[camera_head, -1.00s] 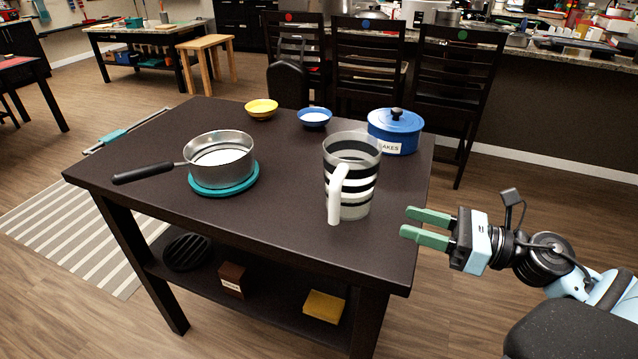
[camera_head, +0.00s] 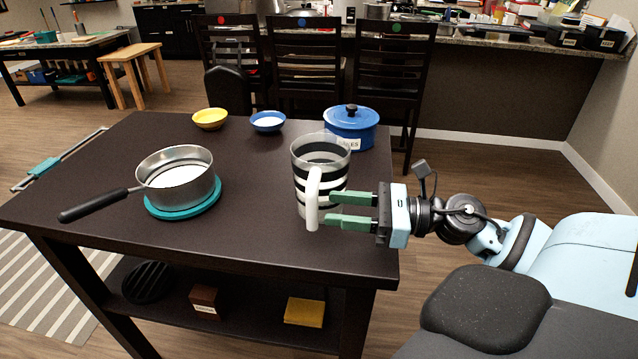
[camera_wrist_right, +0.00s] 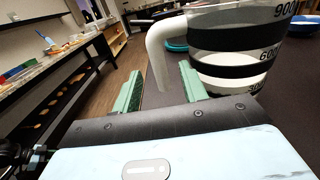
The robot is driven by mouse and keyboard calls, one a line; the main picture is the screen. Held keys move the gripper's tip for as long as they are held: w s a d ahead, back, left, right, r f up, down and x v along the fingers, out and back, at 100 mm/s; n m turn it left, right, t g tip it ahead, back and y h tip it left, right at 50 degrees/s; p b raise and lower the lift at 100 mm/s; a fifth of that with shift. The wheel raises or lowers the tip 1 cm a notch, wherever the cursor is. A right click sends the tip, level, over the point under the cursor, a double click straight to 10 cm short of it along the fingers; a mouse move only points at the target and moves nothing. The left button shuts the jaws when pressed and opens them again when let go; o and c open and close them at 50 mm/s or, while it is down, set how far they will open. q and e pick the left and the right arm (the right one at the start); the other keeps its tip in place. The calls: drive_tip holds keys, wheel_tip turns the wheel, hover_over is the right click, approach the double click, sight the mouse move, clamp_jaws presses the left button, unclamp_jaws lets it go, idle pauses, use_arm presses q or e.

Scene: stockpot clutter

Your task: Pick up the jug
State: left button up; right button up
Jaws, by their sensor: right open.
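The jug (camera_head: 330,176) is clear with black bands and a white handle, and stands upright near the table's front right. In the right wrist view the jug (camera_wrist_right: 238,62) fills the upper right, with measuring numbers on its side. My right gripper (camera_head: 331,210) is open and empty, low at the jug's front right, its fingertips just right of the handle. In the right wrist view the handle hangs between the two green fingers (camera_wrist_right: 162,85) in the picture. I cannot tell whether the fingers touch the jug. My left gripper is not in view.
A steel saucepan (camera_head: 176,176) sits on a teal trivet (camera_head: 206,206) at left. A blue lidded pot (camera_head: 351,127) stands close behind the jug. A yellow bowl (camera_head: 210,118) and a blue bowl (camera_head: 267,121) are at the back.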

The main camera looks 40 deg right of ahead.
sight(312, 206)
drive_tip(key=shift+w+a, duration=0.15)
drive_tip(key=shift+p+x, duration=0.55)
drive_tip(key=shift+x, duration=0.9)
drive_tip(key=shift+w+a+r, duration=0.1)
drive_tip(key=shift+w+a, duration=0.4)
drive_tip(key=shift+a, duration=0.05)
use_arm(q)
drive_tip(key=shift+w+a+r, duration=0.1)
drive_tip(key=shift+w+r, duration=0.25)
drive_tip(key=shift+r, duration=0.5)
use_arm(e)
drive_tip(key=shift+w+a, duration=0.25)
drive_tip(key=shift+w, duration=0.05)
clamp_jaws()
